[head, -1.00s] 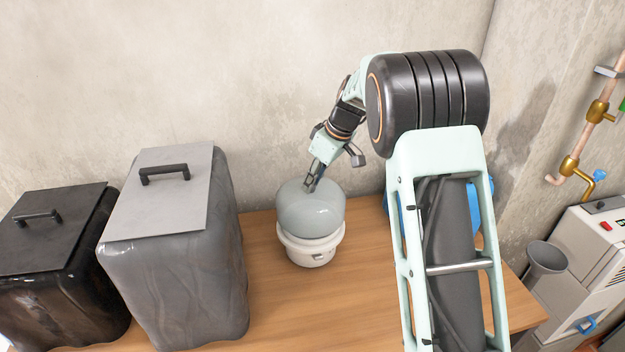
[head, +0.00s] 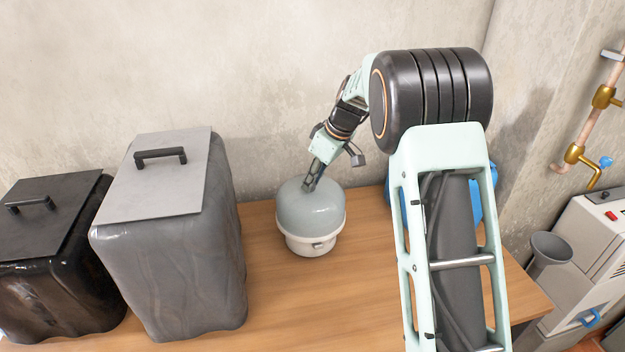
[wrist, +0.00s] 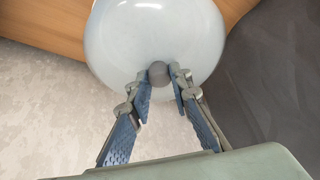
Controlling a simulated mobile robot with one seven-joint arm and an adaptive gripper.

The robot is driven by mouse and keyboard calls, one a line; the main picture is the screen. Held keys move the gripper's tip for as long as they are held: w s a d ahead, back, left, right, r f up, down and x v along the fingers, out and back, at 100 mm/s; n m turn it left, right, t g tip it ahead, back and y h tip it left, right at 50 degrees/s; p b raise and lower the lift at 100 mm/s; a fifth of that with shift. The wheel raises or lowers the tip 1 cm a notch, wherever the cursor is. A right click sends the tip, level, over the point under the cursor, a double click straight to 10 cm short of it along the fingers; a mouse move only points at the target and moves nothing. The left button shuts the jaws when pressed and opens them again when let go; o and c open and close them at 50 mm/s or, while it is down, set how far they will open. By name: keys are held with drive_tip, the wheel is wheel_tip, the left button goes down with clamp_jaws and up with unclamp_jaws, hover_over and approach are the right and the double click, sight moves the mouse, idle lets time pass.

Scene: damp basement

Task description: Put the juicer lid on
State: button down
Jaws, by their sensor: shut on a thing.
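The juicer lid (head: 311,207) is a translucent grey dome with a small round knob on top. It sits over the white juicer base (head: 310,245) on the wooden table and looks level; whether it is fully seated cannot be told. My gripper (head: 309,187) comes down from above and is shut on the lid's knob. In the wrist view the lid (wrist: 150,35) fills the top, and my gripper (wrist: 159,76) has its two fingers at either side of the dark grey knob (wrist: 158,72). The base is hidden in the wrist view.
A tall grey bin (head: 170,260) with a flat handled lid and a black bin (head: 55,275) stand on the left. A blue object (head: 473,195) is partly hidden behind my arm. Bare wooden table (head: 300,305) lies in front of the juicer. A concrete wall (head: 230,80) is behind.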

drive_tip(key=shift+f+b, duration=0.25)
drive_tip(key=shift+b, duration=0.05)
idle(0.5)
drive_tip(key=c, duration=1.7)
unclamp_jaws()
